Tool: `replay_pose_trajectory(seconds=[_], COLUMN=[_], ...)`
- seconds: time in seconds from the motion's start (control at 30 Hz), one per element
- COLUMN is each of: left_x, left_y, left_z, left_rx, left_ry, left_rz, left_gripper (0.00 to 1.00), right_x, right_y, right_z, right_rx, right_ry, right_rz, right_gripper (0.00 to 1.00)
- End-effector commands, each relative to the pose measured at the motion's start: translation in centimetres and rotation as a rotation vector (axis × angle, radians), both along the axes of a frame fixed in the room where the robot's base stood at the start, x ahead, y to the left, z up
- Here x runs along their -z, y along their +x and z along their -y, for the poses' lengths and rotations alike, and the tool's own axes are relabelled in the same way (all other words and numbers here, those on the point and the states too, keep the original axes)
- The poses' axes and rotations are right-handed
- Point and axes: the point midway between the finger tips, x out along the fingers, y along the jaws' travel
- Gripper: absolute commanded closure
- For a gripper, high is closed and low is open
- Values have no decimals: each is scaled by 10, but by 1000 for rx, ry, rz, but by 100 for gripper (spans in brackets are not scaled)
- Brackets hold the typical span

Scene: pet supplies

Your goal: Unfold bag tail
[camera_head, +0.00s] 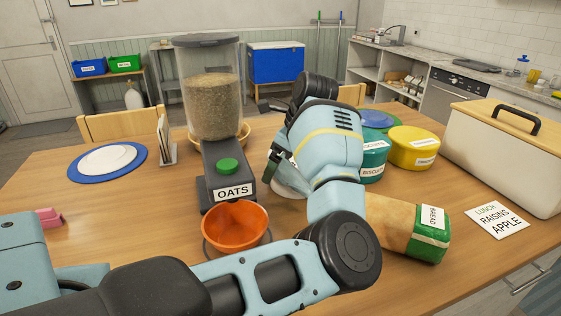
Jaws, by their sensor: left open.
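The bread bag (400,222) lies on its side on the table, with a tan body and a green end with a BREAD label at the right. My left arm crosses in front of its left part, so the bag's tail is hidden or cannot be made out. My left gripper (279,160) is open beyond that arm, left of the bag, with its dark fingers partly hidden by the wrist. A pale, whitish shape (287,183) shows just below the fingers; I cannot tell what it is or whether they touch. My right gripper is not in view.
An OATS dispenser (211,95) stands left of my gripper, with an orange bowl (236,224) in front. A note card (496,220) lies to the right.

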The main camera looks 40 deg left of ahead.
Motion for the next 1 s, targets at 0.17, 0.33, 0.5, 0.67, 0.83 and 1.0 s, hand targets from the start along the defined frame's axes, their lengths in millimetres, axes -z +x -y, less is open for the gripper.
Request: replay_pose_trajectory(seconds=[0.17,0.33,0.5,0.67,0.83,1.0], left_x=[-23,-47,-63,-68,-68,-68], left_y=[4,7,8,9,9,9], left_z=[9,18,24,26,26,26], left_rx=[2,1,1,0,0,0], left_ry=[1,2,0,1,1,1], left_rz=[4,1,-1,-1,-1,-1], left_gripper=[0,0,0,0,0,0], right_x=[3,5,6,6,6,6], right_y=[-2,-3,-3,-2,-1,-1], right_z=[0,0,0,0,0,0], right_rx=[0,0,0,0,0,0], right_ry=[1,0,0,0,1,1], right_rz=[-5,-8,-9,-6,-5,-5], right_gripper=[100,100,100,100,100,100])
